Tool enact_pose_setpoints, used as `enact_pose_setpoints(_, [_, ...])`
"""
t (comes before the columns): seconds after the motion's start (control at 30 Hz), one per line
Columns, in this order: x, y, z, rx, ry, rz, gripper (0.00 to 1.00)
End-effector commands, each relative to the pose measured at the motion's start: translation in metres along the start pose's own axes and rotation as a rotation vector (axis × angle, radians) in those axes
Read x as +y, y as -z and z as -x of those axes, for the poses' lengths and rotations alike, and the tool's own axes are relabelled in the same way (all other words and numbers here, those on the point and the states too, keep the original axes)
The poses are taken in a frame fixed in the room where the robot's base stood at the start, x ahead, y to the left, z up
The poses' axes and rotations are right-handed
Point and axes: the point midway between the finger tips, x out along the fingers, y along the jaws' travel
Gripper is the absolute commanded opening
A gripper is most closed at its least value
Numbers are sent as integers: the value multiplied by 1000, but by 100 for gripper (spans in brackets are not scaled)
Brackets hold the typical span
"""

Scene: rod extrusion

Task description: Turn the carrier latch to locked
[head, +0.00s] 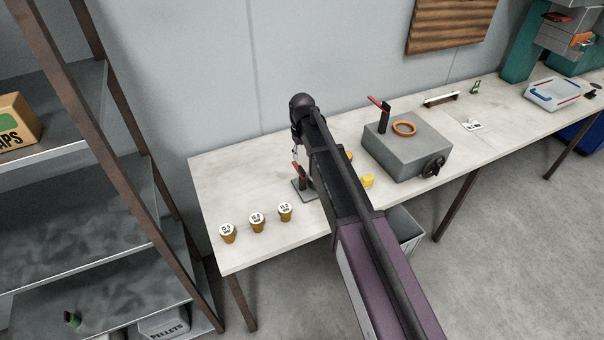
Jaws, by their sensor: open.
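My arm crosses the middle of the head view, and my gripper (296,150) hangs from its far end, small and partly hidden by the arm. It is open, with nothing seen in it. A red-handled lever (297,170) on a small dark base plate (301,192) stands just below it; I cannot tell whether they touch. A second red-handled lever (379,103) stands upright and tilted on a grey box (400,155), right of my arm. An orange ring (404,128) lies on that box, and a black knob (433,166) is on its front. I cannot tell which lever is the carrier latch.
Several labelled yellow cups, one here (256,222), stand on the bench (225,180) at front left. A shelf rack (60,180) stands at left.

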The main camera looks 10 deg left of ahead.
Motion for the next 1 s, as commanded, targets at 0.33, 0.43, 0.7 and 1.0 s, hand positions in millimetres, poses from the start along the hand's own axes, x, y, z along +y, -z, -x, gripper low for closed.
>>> enact_pose_setpoints(0.33, [0, 0, -30, 0, 0, 0, 50])
enact_pose_setpoints(0.43, [0, 0, -38, 0, 0, 0, 50])
enact_pose_setpoints(0.7, [0, 0, -58, 0, 0, 0, 50])
enact_pose_setpoints(1.0, [0, 0, -72, 0, 0, 0, 50])
